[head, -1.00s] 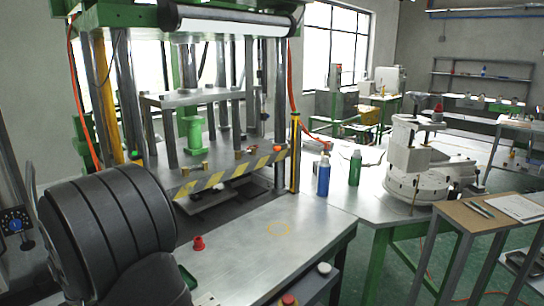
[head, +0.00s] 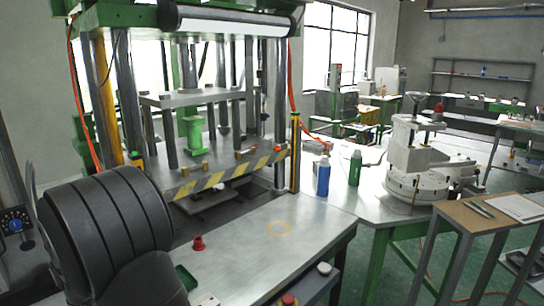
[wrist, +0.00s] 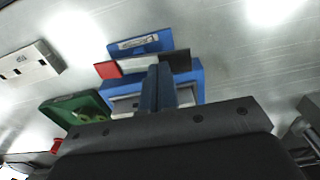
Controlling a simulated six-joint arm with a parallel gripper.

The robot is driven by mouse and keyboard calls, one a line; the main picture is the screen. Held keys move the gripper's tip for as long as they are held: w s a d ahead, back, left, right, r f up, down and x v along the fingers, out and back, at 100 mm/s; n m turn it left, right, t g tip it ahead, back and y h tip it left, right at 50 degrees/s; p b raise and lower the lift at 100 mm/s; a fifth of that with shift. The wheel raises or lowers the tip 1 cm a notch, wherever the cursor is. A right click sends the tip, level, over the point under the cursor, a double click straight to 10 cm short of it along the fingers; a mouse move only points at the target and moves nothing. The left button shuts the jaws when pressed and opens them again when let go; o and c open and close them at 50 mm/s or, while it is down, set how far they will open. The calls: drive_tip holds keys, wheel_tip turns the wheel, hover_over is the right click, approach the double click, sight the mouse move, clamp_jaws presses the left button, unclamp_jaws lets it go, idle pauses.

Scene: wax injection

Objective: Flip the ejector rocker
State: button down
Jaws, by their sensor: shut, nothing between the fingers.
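In the wrist view, the likely ejector rocker is a pale bar (wrist: 135,65) with a red end (wrist: 107,69) at the left and a dark end (wrist: 178,61) at the right. It sits on a blue housing (wrist: 196,78), with a blue labelled plate (wrist: 140,43) just beyond. My gripper (wrist: 158,70) is shut and empty, its fingertips overlapping the bar between its two ends, nearer the dark end. I cannot tell whether they touch it. The fingers hide part of the housing. In the head view, gripper and rocker are hidden behind my dark arm.
A green tray (wrist: 80,107) and a red cup (wrist: 56,145) lie left of the housing; a grey block (wrist: 30,63) is farther left. In the head view, the press (head: 225,174) with its striped bar stands behind the metal table (head: 265,252), whose right part is clear.

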drive_tip(key=shift+f, duration=0.8)
idle(0.4)
drive_tip(key=shift+r, duration=3.55)
drive_tip(key=shift+f, duration=0.15)
wheel_tip(320, 180, down, 7)
drive_tip(key=shift+r, duration=0.3)
drive_tip(key=shift+r, duration=1.9)
drive_tip(key=shift+f, duration=0.1)
